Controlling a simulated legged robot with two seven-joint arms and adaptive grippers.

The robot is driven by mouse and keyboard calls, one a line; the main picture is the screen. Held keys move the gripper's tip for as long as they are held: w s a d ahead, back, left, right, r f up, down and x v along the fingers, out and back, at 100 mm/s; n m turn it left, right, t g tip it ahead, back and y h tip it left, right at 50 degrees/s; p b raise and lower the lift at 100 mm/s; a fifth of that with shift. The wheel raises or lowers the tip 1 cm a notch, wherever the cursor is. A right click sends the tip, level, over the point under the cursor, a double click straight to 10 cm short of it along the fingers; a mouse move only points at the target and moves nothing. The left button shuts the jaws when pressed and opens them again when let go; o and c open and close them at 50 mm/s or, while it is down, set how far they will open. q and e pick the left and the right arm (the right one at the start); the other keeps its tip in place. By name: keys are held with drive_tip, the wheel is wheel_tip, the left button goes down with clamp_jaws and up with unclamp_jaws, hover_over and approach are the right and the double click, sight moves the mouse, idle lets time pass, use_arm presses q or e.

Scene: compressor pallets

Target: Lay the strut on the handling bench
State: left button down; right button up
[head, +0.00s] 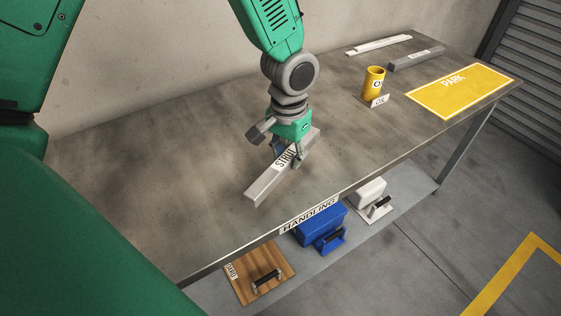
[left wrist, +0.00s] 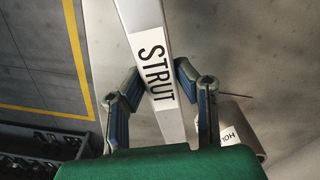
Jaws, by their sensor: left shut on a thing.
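The strut (head: 264,187) is a grey bar with a white label reading STRUT. My left gripper (head: 285,156) is shut on it near the label. The strut lies at a slant over the handling bench (head: 150,190), near the front edge; whether it touches the top or is just above it I cannot tell. In the left wrist view the strut (left wrist: 158,60) runs between the two fingers of my left gripper (left wrist: 160,88). The bench has a grey top and a HANDLING label on its front edge. My right gripper is not in view.
A yellow cup (head: 374,79) with a small tag stands on the bench, left of a yellow PARK area (head: 462,90). A white bar (head: 378,45) and a labelled grey bar (head: 416,58) lie at the back. Blue (head: 320,224), white and wooden items sit on the lower shelf.

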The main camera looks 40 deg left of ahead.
sight(288, 179)
use_arm(q)
drive_tip(key=shift+f, duration=0.5)
drive_tip(key=shift+d+f+b, duration=0.2)
drive_tip(key=shift+d+f, duration=0.15)
drive_tip(key=shift+f, duration=0.55)
drive_tip(key=shift+d+f+b, duration=0.15)
drive_tip(key=shift+d+f, duration=0.15)
drive_tip(key=shift+f, duration=0.6)
drive_tip(key=shift+a, duration=0.25)
drive_tip(key=c, duration=1.2)
unclamp_jaws()
drive_tip(key=shift+a+f, duration=0.1)
drive_tip(key=shift+a, duration=0.15)
drive_tip(key=shift+d+r, duration=0.25)
drive_tip(key=shift+d, duration=0.05)
drive_tip(key=r+p, duration=0.2)
drive_tip(key=r, duration=0.8)
drive_tip(key=shift+a+r, duration=0.2)
drive_tip(key=shift+r, duration=0.6)
drive_tip(key=shift+d+r, duration=0.1)
drive_tip(key=shift+d, duration=0.05)
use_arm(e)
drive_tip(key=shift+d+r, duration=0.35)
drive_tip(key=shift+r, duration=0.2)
